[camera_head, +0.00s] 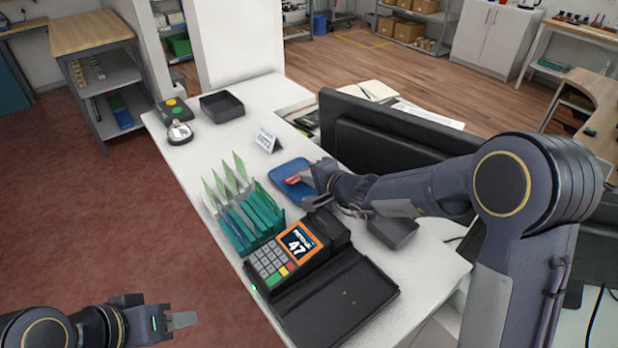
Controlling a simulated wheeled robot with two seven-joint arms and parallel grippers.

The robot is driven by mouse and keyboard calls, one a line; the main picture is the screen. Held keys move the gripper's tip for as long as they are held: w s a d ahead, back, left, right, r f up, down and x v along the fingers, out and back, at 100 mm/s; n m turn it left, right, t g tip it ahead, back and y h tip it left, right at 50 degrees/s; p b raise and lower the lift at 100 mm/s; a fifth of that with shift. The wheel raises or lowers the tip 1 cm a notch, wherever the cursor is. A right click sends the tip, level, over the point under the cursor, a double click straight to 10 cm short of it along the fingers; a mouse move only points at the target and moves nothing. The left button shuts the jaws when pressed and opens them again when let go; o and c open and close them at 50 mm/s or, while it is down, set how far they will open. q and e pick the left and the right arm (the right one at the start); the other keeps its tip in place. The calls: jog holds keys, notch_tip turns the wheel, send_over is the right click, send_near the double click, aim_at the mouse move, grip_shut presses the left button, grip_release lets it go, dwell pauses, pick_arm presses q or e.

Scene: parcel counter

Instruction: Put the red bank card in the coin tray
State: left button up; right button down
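The red bank card (294,179) shows as a small red patch at the blue tray (279,171), in the middle of the white counter. My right gripper (313,177) reaches in from the right, its fingertips right at the card and over the tray's right side. The fingers partly cover the card, so I cannot tell whether they are closed on it. A shallow black tray (365,287) with a few small gold coins lies at the counter's near end. My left gripper (182,320) hangs over the red floor at lower left, away from the counter; its finger gap is not clear.
A card terminal (275,262) stands left of the black tray. Teal racks with green slips (248,218), a white sign (266,140), a bell (179,132) and a dark open tray (222,106) occupy the counter. A monitor (380,140) stands behind my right forearm.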

jog(key=shift+f, duration=0.15)
jog(key=shift+f, duration=0.1)
jog(key=c, duration=2)
grip_release()
jog(key=shift+r, duration=0.35)
jog(key=v, duration=0.1)
jog(key=b+v, duration=0.1)
jog(key=shift+s+d, duration=0.25)
jog(key=shift+s, duration=0.1)
jog(key=v, duration=0.8)
jog(key=shift+b, duration=0.3)
jog(key=shift+s+d+r, duration=0.35)
jog(key=shift+s, duration=0.15)
